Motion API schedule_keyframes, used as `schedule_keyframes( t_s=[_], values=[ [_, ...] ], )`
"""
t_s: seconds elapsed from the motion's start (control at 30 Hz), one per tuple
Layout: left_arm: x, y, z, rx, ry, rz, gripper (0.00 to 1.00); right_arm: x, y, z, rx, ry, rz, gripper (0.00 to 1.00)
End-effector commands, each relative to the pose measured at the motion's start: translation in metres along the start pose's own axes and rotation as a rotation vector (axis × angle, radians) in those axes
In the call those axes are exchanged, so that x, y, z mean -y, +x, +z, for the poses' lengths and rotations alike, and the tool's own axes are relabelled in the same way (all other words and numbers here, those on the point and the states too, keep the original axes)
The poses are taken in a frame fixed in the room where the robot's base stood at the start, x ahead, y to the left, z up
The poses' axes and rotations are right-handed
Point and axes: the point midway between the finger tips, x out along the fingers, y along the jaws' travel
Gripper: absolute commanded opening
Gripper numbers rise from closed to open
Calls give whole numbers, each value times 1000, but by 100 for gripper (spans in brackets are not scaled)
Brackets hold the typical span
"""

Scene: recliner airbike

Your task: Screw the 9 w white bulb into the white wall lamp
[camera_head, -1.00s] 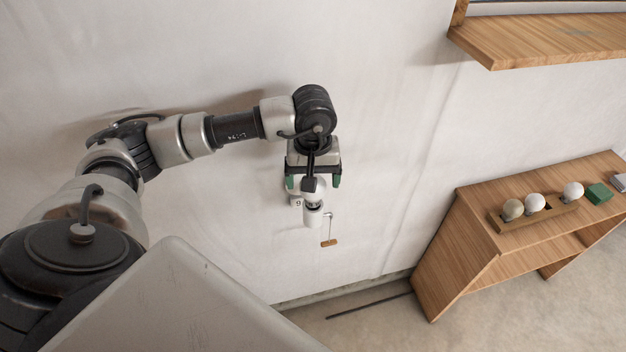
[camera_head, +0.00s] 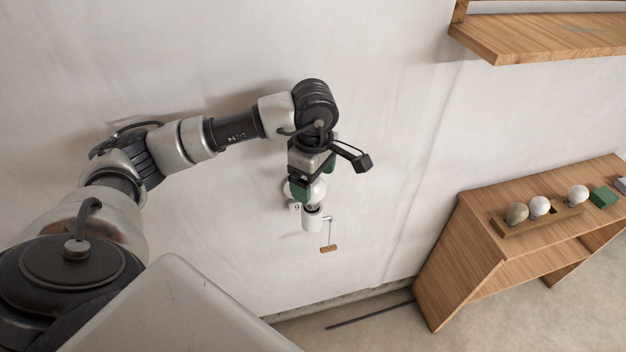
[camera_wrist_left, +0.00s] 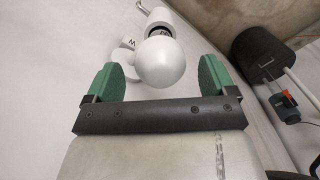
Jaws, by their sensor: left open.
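The white wall lamp (camera_head: 312,222) is on the wall, its socket facing up, with a small label showing a 9 (camera_head: 295,207) beside it. A round white bulb (camera_wrist_left: 161,64) sits at the mouth of the lamp's socket (camera_wrist_left: 158,20); how deep its thread is in cannot be seen. My left gripper (camera_head: 306,190) is above the lamp, pointing down. Its green fingers (camera_wrist_left: 160,78) are open on either side of the bulb, with a gap on both sides. In the head view the bulb (camera_head: 319,188) is partly hidden by a finger. My right gripper is not in view.
A pull cord with a wooden handle (camera_head: 329,249) hangs beside the lamp. At right, a wooden table (camera_head: 477,222) carries a wooden holder (camera_head: 512,227) with three bulbs and an empty hole, and a green block (camera_head: 603,197). A wooden shelf (camera_head: 540,38) juts out at upper right.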

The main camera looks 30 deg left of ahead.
Motion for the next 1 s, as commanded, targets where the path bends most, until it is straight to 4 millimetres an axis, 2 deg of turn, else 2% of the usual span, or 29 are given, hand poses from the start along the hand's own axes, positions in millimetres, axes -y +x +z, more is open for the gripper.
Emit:
schedule_keyframes(
  t_s=[0.17, 0.4, 0.53, 1.0],
  values=[
    [-1, 1, 0, 1, -99, 1, 85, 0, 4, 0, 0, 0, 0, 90],
    [-2, 2, 0, 0, -455, 1, 85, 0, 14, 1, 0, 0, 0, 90],
    [-3, 0, -1, 1, -589, 1, 85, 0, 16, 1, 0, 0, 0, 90],
    [-3, 4, -1, 1, -625, 1, 85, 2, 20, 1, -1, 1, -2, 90]
  ],
)
